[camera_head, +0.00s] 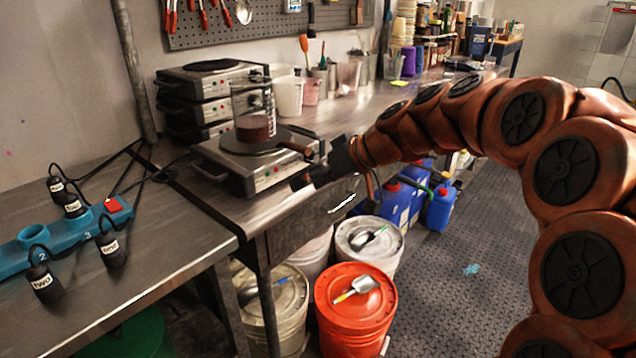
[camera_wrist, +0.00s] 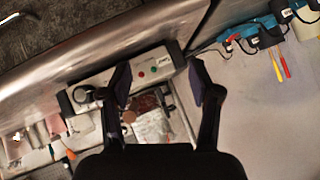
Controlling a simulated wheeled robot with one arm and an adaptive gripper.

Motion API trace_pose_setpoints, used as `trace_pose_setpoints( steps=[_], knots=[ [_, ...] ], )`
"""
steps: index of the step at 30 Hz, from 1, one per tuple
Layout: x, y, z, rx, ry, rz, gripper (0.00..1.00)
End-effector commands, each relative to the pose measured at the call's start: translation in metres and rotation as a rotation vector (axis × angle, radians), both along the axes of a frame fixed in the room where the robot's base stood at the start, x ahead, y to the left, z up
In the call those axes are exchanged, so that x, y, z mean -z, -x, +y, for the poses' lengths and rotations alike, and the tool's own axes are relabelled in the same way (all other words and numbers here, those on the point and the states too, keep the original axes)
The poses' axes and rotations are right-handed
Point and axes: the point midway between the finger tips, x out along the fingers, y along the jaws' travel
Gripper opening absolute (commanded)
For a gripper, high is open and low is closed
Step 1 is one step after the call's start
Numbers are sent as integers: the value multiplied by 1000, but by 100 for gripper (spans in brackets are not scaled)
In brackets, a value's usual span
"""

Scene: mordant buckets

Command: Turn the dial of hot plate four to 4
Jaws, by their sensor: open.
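A hot plate (camera_head: 235,162) stands on the metal bench, with a glass beaker (camera_head: 253,112) of brownish-red contents on its dark top. Several more hot plates (camera_head: 190,95) are stacked behind it. I cannot read which one is number four. The front panel (camera_wrist: 147,72) with a red and a green spot shows in the wrist view between my fingers; the dial's setting is too small to read. My gripper (camera_head: 318,172) is open and empty at the front right of the nearer hot plate. Its two fingers also show in the wrist view (camera_wrist: 162,88).
A blue power strip (camera_head: 75,232) with labelled black plugs lies on the left bench. White and pink containers (camera_head: 289,95) stand behind the beaker. Lidded buckets (camera_head: 357,300) and blue jugs (camera_head: 440,208) stand below the bench edge. The floor at right is mostly clear.

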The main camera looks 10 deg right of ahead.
Motion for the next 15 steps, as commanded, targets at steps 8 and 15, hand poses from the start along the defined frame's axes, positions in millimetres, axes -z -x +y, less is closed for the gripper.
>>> trace_pose_setpoints(
  steps=[8,15],
  knots=[
    [14,-92,-77,85,-52,-287,63],
    [9,-114,-99,112,-48,-365,63]
  ],
)
